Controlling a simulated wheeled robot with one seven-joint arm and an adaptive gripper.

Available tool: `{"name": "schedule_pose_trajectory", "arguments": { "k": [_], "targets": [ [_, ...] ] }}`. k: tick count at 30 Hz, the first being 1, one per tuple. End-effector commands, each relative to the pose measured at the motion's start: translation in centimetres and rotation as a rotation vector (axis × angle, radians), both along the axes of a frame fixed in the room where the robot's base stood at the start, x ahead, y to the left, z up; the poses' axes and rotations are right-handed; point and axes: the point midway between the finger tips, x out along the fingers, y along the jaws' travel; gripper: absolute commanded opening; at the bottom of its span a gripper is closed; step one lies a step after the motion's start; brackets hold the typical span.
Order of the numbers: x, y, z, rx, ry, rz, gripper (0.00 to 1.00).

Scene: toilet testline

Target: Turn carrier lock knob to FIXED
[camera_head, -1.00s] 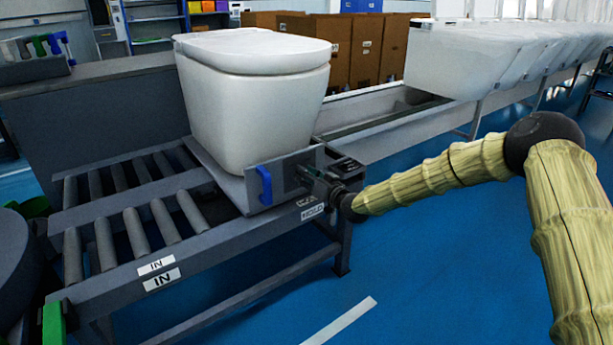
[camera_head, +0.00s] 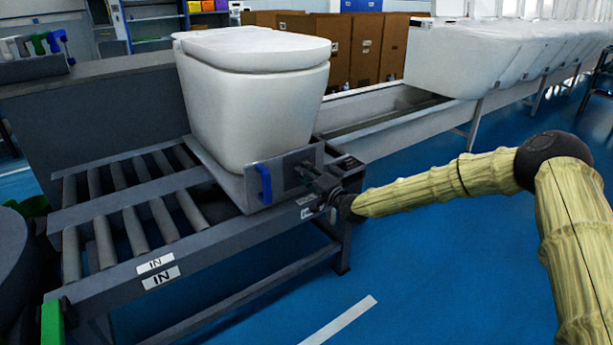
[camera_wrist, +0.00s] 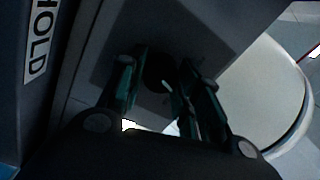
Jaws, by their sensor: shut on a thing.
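The carrier (camera_head: 262,197) sits on the roller conveyor and bears a white toilet (camera_head: 250,105). A blue handle (camera_head: 264,184) stands on its front plate. My gripper (camera_head: 307,175) is at the right part of that plate, shut on the carrier lock knob. In the wrist view, the two dark fingers of my gripper (camera_wrist: 163,88) stand on either side of the dark round knob (camera_wrist: 158,70). The knob is mostly hidden in shadow and by the fingers, so its pointer and any FIXED mark cannot be read.
The conveyor frame (camera_head: 215,250) carries IN labels (camera_head: 160,277). A HOLD label (camera_wrist: 41,40) shows close beside my gripper in the wrist view. More white toilets (camera_head: 460,60) stand in a row at the back right. The blue floor (camera_head: 440,290) on the right is clear.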

Motion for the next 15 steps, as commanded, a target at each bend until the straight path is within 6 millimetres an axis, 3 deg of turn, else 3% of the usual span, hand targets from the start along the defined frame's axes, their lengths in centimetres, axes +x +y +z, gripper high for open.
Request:
{"name": "schedule_pose_trajectory", "arguments": {
  "k": [15],
  "targets": [
    [-0.03,-0.08,-0.28,0.280,0.205,-0.001,0.10]
  ]
}}
